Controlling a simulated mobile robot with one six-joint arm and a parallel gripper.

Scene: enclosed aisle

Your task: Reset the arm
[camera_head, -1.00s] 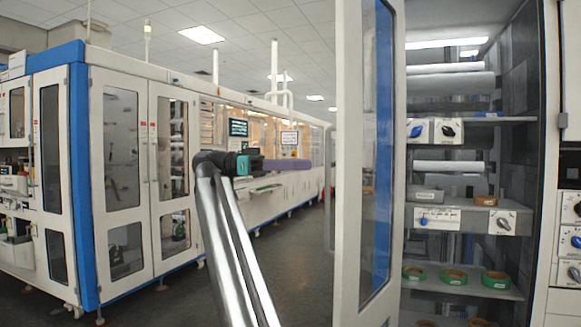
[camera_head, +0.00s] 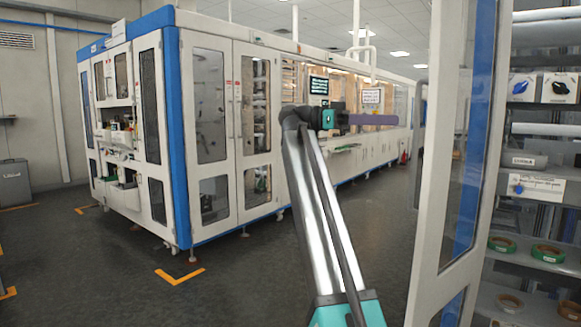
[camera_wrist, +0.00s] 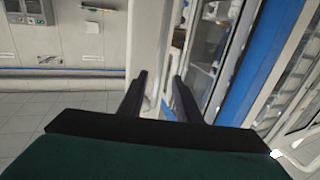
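My arm (camera_head: 318,215) rises from the bottom of the head view and bends at a joint near the middle of the picture. My gripper (camera_wrist: 160,78) shows in the wrist view with two dark fingers apart and nothing between them.
A long white machine enclosure with blue edges (camera_head: 174,130) stands at the left and runs back. An open glazed door (camera_head: 435,250) and a shelf (camera_head: 530,268) with green rings (camera_head: 548,253) stand close at the right. Dark floor (camera_head: 130,275) is clear at the front left.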

